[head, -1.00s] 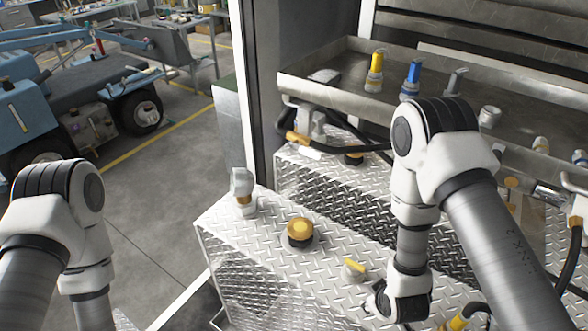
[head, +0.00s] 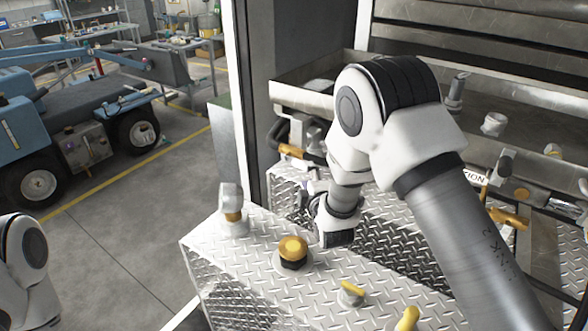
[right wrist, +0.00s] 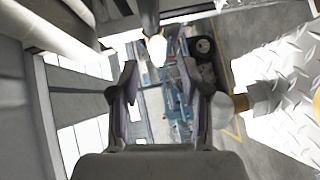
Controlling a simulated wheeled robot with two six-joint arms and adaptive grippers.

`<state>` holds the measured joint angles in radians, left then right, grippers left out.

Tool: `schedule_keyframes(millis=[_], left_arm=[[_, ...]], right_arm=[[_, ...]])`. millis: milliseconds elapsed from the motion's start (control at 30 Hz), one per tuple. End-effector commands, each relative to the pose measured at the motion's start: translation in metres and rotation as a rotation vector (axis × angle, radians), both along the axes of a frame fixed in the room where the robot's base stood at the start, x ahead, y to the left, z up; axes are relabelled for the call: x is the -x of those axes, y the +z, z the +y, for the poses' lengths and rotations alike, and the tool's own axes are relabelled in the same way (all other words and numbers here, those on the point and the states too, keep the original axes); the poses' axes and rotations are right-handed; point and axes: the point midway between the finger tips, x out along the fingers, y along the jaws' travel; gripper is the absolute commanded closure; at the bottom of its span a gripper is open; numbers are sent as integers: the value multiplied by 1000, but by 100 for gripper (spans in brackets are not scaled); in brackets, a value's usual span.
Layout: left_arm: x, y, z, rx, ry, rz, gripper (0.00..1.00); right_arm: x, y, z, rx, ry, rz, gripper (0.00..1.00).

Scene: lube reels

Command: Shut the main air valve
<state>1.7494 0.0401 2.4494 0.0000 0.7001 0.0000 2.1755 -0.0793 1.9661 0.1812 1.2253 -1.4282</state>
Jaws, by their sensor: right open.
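No label marks the main air valve. A small grey valve with a yellow lever (head: 352,293) sits on the diamond-plate top. Another yellow handle (head: 408,319) shows at the bottom edge. A grey fitting with a yellow collar (head: 231,215) stands at the plate's left end; it also shows at the right in the right wrist view (right wrist: 255,98). My right gripper (right wrist: 160,68) is open, with nothing between its fingers. In the head view it is beyond the brass-coloured knob, partly hidden by my wrist. My left gripper is out of view.
A brass-coloured round knob (head: 292,251) stands on the diamond plate near my right wrist. A metal tray (head: 300,94) lies behind my right arm. A dark hose end with a pale tip (right wrist: 156,45) hangs ahead of the gripper.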

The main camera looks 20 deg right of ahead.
Motion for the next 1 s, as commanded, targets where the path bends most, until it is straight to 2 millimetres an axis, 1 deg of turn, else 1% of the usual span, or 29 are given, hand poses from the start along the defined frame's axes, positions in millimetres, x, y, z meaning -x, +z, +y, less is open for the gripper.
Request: schedule_keyframes(millis=[33,100,300,433,633,667,700,767,800,1000], left_arm=[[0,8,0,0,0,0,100],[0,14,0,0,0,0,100],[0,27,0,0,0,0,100],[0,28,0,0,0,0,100],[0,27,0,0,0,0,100],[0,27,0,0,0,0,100],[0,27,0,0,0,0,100],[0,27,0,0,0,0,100],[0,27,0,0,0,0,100],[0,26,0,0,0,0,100]], right_arm=[[-7,3,-1,-3,-1,0,54],[-21,2,-3,-4,-2,1,54],[-56,-5,-7,-4,-1,2,54],[-66,-9,-8,-4,-1,5,54],[-66,-10,-8,-4,-1,5,54],[-66,-10,-8,-4,-1,5,61],[-66,-10,-8,-4,-1,5,75],[-66,-10,-8,-4,-1,5,96],[-66,-10,-8,-4,-1,5,100],[-66,-10,-8,-5,0,2,100]])
